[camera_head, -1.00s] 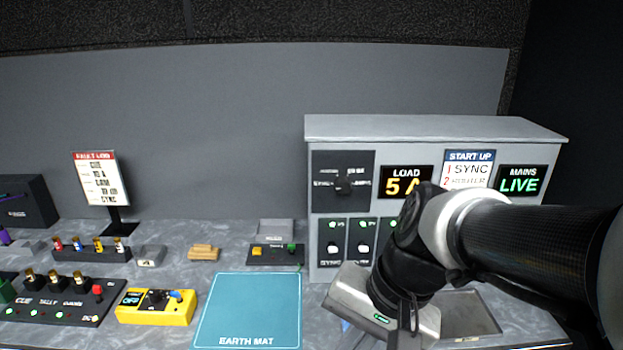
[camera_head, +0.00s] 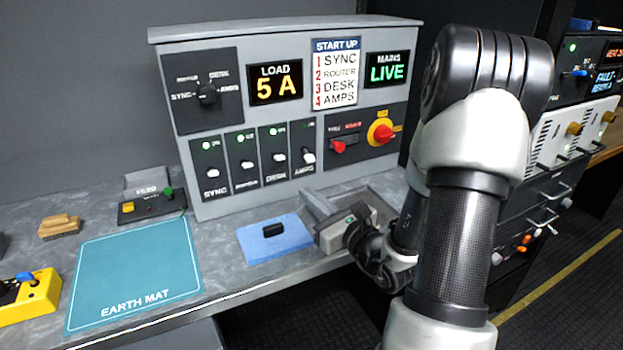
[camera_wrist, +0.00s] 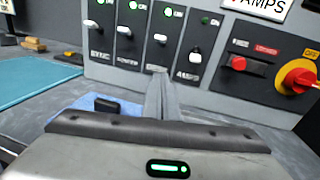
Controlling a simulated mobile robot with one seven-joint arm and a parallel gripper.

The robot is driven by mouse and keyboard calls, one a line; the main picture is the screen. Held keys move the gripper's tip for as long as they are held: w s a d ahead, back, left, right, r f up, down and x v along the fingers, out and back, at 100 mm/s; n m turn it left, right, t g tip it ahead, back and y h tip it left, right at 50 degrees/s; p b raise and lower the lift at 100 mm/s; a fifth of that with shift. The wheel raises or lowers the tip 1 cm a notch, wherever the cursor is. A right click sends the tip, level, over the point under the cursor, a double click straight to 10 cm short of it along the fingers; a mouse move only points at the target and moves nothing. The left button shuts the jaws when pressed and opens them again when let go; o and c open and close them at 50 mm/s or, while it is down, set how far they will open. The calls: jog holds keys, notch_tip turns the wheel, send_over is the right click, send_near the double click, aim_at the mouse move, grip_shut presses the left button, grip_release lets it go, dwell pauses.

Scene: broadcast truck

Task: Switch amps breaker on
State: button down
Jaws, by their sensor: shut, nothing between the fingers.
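The grey power panel (camera_head: 290,32) has a row of breakers labelled SYNC, ROUTER, DESK and AMPS. The amps breaker (camera_head: 308,156) is the rightmost, and it also shows in the wrist view (camera_wrist: 195,56). Its white-tipped lever looks lower than the other three, pointing down. The sync (camera_head: 211,174), router (camera_head: 246,165) and desk (camera_head: 279,157) breakers have green lamps lit above them; the amps lamp is hard to read. My gripper (camera_head: 310,197) is shut and empty, low in front of the panel, its fingertips (camera_wrist: 160,78) below the desk and amps breakers, apart from the lever.
The load display (camera_head: 275,83) reads 5 A and the mains display (camera_head: 387,68) LIVE. A red switch (camera_head: 340,147) and a red-yellow rotary knob (camera_head: 381,132) sit right of the breakers. A blue pad (camera_head: 262,247) with a black block lies left of my gripper. An earth mat (camera_head: 135,265) lies further left.

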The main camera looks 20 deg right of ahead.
aim_at(308, 156)
jog(key=d+f+m+h, duration=0.2)
jog(key=d, duration=0.1)
jog(key=d+f+h, duration=0.1)
jog(key=d, duration=0.1)
jog(key=shift+s+d+m, duration=0.2)
jog(key=shift+s+m, duration=0.05)
jog(key=shift+m, duration=0.15)
jog(key=shift+r, duration=0.1)
jog(key=w, duration=0.3)
jog(key=w+b, duration=0.1)
jog(key=w, duration=0.6)
jog(key=shift+a+b, duration=0.25)
jog(key=shift+b, duration=0.05)
jog(key=r, duration=0.2)
jog(key=shift+s+d+r, duration=0.1)
jog(key=shift+s+r, duration=0.2)
jog(key=shift+s, duration=0.1)
jog(key=shift+s+r, duration=0.25)
jog(key=shift+r, duration=0.35)
jog(key=shift+d+r+p, duration=0.1)
jog(key=shift+r+p, duration=0.05)
jog(key=shift+p, duration=0.45)
